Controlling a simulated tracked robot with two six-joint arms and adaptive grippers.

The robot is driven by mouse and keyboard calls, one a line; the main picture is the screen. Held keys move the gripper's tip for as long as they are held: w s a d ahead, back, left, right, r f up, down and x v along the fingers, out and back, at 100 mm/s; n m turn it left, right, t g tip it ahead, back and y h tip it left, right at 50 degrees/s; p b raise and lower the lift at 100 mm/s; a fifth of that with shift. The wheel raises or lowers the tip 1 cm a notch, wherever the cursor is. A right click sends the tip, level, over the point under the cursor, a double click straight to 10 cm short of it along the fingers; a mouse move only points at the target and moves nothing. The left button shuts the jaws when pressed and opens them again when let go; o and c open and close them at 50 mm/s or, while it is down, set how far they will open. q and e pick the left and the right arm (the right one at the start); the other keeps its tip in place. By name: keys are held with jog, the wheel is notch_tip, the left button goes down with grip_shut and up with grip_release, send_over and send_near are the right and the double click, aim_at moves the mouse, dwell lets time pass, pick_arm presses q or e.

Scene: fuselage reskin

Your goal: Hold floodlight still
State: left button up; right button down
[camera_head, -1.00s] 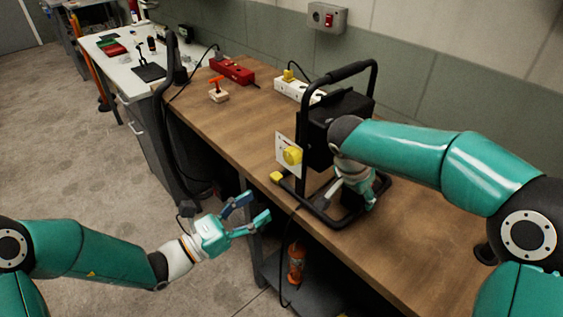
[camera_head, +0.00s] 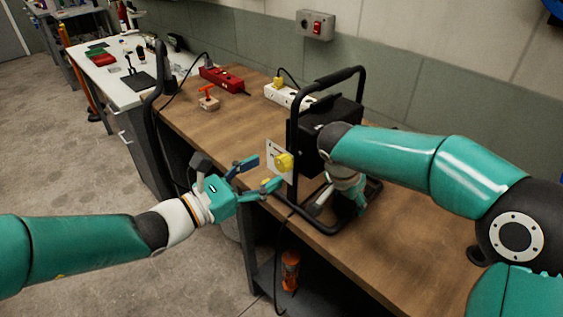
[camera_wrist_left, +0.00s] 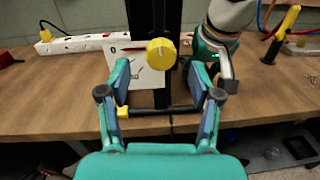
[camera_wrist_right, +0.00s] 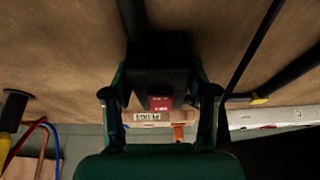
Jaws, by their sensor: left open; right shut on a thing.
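The floodlight (camera_head: 338,112) stands upright on the wooden bench, with a black tubular frame and a black head. A white panel with a yellow knob (camera_head: 284,162) is on its side, and the knob also shows in the left wrist view (camera_wrist_left: 161,52). My left gripper (camera_head: 264,174) is open and empty just in front of the panel. In the left wrist view the knob lies beyond and between its fingertips, apart from them. My right gripper (camera_head: 350,205) points down inside the frame. In the right wrist view it is shut on a black block (camera_wrist_right: 157,75) with a red label, part of the floodlight.
The wooden bench (camera_head: 400,240) carries a white power strip (camera_head: 287,96), a red box (camera_head: 221,79) and an orange-handled tool (camera_head: 209,102). A black bent tube (camera_head: 154,95) rises at the bench's left end. An orange bottle (camera_head: 290,270) stands below. Floor is free at left.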

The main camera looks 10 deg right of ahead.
aim_at(278, 164)
pick_arm(q)
jog(key=x, duration=0.5)
jog(key=c, duration=1.2)
jog(key=shift+o, duration=0.2)
jog(key=shift+w+n, duration=0.15)
jog(key=shift+n, duration=2.25)
jog(key=o, duration=1.2)
jog(key=shift+c, duration=0.2)
